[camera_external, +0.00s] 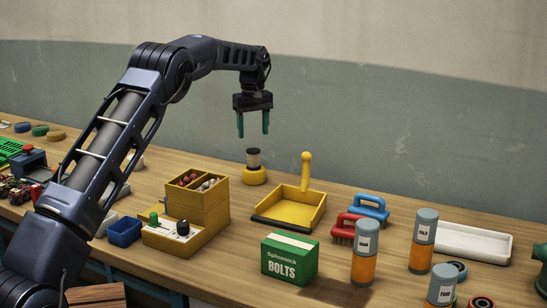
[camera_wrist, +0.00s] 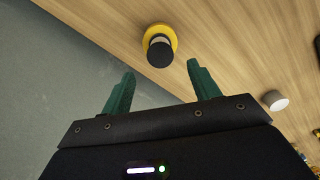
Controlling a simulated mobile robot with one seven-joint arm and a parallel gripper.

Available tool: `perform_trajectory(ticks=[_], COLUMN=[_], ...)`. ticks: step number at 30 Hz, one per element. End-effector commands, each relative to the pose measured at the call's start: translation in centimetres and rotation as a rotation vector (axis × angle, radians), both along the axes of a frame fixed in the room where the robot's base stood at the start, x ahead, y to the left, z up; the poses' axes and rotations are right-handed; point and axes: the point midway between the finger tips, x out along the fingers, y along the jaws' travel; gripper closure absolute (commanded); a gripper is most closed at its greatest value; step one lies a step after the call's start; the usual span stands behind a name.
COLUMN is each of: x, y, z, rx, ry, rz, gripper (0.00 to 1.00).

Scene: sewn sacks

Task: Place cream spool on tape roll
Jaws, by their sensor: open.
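A small spool (camera_external: 253,160) with a cream body and a dark top stands upright on a yellow tape roll (camera_external: 254,176) near the back of the bench. In the wrist view, the spool's dark end (camera_wrist: 160,52) lies over the yellow roll (camera_wrist: 172,31), beyond my fingertips. My gripper (camera_external: 253,135) is open and empty, pointing down above the spool and apart from it. Its two green fingers also show in the wrist view (camera_wrist: 161,68).
A yellow dustpan (camera_external: 290,205) with an upright handle lies right of the roll. Yellow bins (camera_external: 198,205) stand to the front left. A green bolts box (camera_external: 289,258) and several grey-orange cans (camera_external: 365,255) stand nearer the front. A pale cylinder (camera_wrist: 275,100) shows in the wrist view.

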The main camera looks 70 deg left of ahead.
Motion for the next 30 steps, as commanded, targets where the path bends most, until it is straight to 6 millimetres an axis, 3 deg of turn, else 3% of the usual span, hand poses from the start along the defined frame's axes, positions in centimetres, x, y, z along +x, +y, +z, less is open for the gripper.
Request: perform_trajectory(ticks=[7, 20, 23, 26, 30], x=[0.0, 0.2, 0.8, 1.7, 2.9], y=[0.0, -0.4, -1.9, -4.7, -9.9], z=[3.0, 3.9, 5.4, 7.8, 11.7], rx=[0.001, 0.002, 0.007, 0.016, 0.030], ry=[-0.001, -0.002, -0.009, -0.020, -0.040], rz=[0.000, -0.007, -0.034, -0.084, -0.176], gripper=[0.39, 0.39, 0.39, 0.39, 0.39])
